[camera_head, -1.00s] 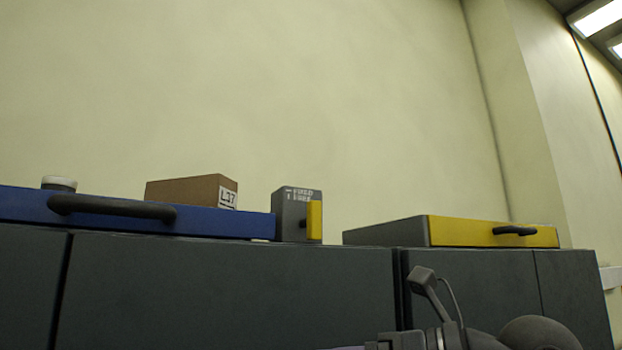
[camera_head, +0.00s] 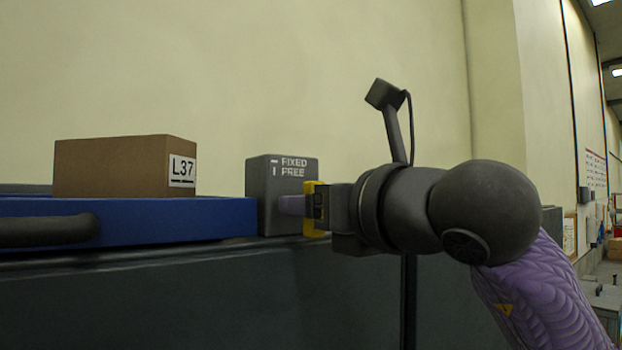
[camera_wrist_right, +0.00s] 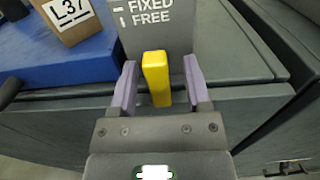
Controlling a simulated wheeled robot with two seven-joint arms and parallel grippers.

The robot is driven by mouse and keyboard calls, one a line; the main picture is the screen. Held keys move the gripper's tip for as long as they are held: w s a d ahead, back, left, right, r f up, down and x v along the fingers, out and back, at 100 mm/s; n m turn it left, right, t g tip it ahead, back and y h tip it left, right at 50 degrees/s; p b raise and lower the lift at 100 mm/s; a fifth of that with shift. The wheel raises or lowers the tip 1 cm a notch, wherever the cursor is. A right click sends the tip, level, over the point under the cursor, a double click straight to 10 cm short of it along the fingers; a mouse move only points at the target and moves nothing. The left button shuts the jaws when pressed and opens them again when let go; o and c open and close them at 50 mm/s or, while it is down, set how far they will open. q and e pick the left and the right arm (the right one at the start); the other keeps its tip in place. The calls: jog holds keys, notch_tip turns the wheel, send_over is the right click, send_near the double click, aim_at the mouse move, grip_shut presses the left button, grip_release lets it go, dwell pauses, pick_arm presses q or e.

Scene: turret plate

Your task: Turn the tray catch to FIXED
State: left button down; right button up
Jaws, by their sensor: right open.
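The tray catch is a grey block (camera_head: 265,178) with FIXED and FREE printed on it, beside the right end of the blue tray (camera_head: 215,215). Its yellow lever (camera_wrist_right: 157,78) stands upright in the right wrist view, matching the upright mark beside FREE. My right gripper (camera_wrist_right: 158,85) is open, with one purple finger on each side of the lever and a gap to both. In the head view my right gripper (camera_head: 300,205) is at the catch and covers most of the lever. My left gripper is not in view.
A brown box labelled L37 (camera_head: 112,166) sits on the blue tray, left of the catch. The tray's dark handle (camera_head: 45,230) sticks out at the front left. The grey cabinet (camera_head: 180,300) fills the space below.

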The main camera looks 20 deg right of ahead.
jog(key=shift+w+a, duration=0.15)
jog(key=shift+w, duration=0.05)
jog(key=shift+s, duration=0.25)
jog(key=shift+w, duration=0.2)
jog(key=c, duration=0.3)
grip_shut()
